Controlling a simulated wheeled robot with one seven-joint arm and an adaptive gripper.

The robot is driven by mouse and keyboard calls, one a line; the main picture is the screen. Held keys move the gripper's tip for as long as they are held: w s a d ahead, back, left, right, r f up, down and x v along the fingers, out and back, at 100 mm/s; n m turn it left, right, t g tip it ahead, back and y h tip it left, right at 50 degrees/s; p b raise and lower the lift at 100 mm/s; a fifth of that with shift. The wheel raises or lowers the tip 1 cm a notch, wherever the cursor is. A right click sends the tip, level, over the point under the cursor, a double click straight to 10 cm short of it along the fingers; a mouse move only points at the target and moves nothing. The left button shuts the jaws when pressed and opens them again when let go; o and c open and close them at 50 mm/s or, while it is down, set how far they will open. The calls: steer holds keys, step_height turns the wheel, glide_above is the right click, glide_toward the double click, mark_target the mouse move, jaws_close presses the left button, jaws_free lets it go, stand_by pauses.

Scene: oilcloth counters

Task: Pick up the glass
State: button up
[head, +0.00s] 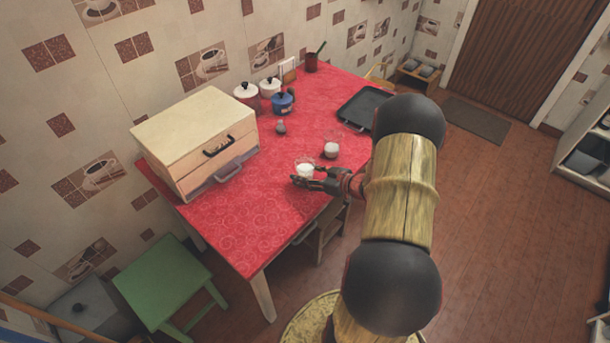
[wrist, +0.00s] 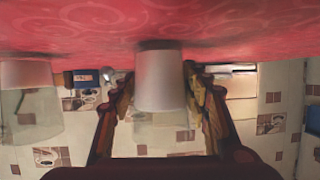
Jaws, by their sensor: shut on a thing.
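A clear glass with white contents (head: 305,170) is at the front edge area of the red table, at my gripper (head: 300,181). In the wrist view, which is upside down, the glass (wrist: 161,82) sits between the two fingers of my gripper (wrist: 160,88), one on each side. The gripper is shut on it. The glass is upright, with its base at or very near the cloth; I cannot tell if there is a gap. A second similar glass (head: 331,149) stands farther back to the right, and shows at the left in the wrist view (wrist: 28,95).
A green stool (head: 160,282) stands at front left.

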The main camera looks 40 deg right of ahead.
steer(key=c, duration=0.5)
steer(key=shift+r, duration=0.15)
steer(key=shift+r+p, duration=1)
steer(key=shift+r, duration=0.3)
steer(key=shift+s+d+r+p, duration=0.95)
steer(key=shift+s+r, duration=0.75)
steer(key=shift+s, duration=0.45)
steer(key=shift+s+d+r+p, duration=0.7)
steer(key=shift+s+r+p, duration=0.45)
steer(key=shift+s+r, duration=0.8)
steer(key=shift+s+d+r+p, duration=0.95)
steer(key=shift+s+r, duration=0.45)
steer(key=shift+s, duration=1)
steer(key=shift+a, duration=0.1)
